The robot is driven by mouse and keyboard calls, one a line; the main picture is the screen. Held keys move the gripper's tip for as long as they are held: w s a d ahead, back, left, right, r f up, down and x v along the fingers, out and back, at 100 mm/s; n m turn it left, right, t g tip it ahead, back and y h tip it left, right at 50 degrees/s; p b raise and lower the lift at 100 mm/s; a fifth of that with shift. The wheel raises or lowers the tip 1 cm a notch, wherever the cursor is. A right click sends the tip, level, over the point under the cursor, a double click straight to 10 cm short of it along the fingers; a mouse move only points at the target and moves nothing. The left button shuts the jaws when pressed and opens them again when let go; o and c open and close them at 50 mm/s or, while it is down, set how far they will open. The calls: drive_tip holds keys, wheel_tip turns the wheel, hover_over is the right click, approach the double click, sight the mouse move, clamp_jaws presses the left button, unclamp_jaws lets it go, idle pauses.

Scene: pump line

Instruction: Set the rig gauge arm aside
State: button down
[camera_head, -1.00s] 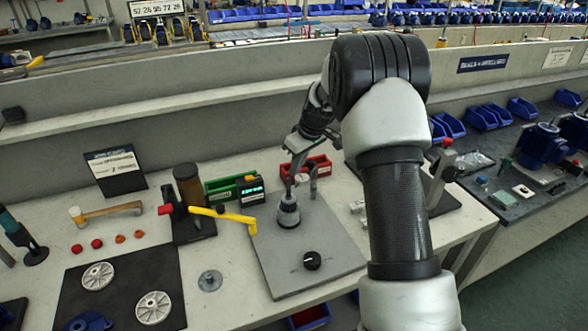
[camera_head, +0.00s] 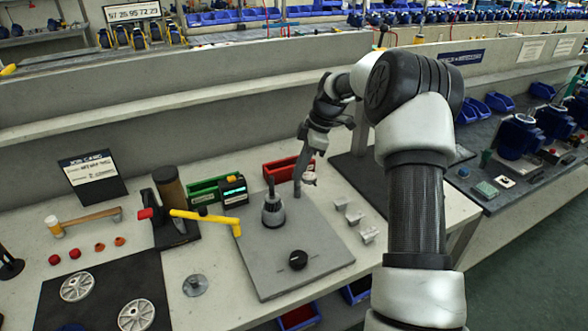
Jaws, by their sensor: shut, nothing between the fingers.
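The rig is a grey plate (camera_head: 322,250) on the bench, bearing a dark conical fitting (camera_head: 273,210) and a black knob (camera_head: 298,260). Near its back edge stands a slim grey upright (camera_head: 298,187) with a small pale round head (camera_head: 309,178) beside it; this looks like the rig gauge arm. My gripper (camera_head: 305,158) points down over the back of the plate, overlapping the upright's top in view. It is shut and empty. I cannot tell whether it touches the upright, whose upper part is hard to separate from the fingers.
A yellow-handled tool (camera_head: 207,217) reaches toward the plate's left edge. Green (camera_head: 205,191) and red (camera_head: 281,169) bins and a small display (camera_head: 234,189) stand behind.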

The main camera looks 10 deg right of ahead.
drive_tip(key=shift+d, duration=0.4)
idle(0.3)
drive_tip(key=a, duration=0.5)
drive_tip(key=v, duration=1)
drive_tip(key=shift+w+d, duration=0.25)
drive_tip(key=shift+d, duration=0.1)
drive_tip(key=shift+r, duration=0.1)
